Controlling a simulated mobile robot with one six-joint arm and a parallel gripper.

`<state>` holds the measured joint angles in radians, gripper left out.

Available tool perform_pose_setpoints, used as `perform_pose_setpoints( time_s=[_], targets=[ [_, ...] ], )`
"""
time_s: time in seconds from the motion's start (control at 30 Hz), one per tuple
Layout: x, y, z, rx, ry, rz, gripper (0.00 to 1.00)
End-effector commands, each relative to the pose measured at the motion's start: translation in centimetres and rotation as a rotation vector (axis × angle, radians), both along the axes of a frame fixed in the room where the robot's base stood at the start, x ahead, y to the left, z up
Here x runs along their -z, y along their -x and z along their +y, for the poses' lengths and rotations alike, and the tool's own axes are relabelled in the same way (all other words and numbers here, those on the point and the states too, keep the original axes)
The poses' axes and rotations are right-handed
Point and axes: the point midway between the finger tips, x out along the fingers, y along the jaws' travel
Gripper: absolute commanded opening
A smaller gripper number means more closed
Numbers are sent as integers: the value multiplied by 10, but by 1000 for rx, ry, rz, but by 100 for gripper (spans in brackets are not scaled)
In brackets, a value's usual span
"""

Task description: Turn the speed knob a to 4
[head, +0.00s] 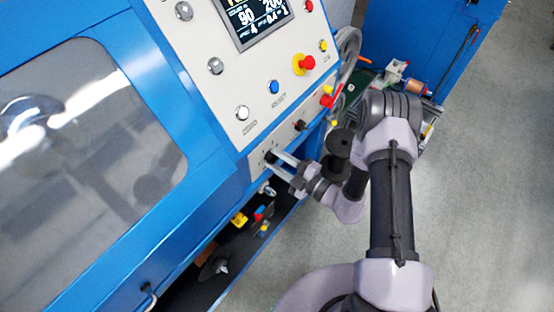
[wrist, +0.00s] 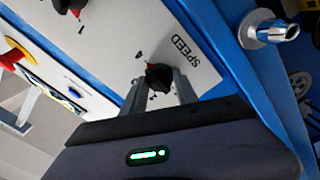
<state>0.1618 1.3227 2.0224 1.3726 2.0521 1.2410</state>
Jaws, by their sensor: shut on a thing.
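The speed knob (wrist: 158,74) is a small black knob on a white panel strip, beside the printed word SPEED in the wrist view. My gripper (wrist: 159,88) is shut on it, with one grey finger on each side.
A second dark knob with a red mark (wrist: 70,5) sits farther along the strip. The control panel above holds a display (head: 262,14), a blue button (head: 274,87) and a red emergency button (head: 308,62). A metal handle (wrist: 270,28) juts out near my gripper.

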Motion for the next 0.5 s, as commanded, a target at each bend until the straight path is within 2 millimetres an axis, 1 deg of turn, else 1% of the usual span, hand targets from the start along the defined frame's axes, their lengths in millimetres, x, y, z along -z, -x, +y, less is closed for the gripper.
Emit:
perform_pose_setpoints(
  time_s=[0.03,0.07,0.1,0.17,0.5],
  targets=[
    [0,0,0,0,0,0,0],
    [0,0,0,0,0,0,37],
    [0,0,0,0,0,0,45],
    [0,0,0,0,0,0,57],
    [0,0,0,0,1,-1,57]
  ],
)
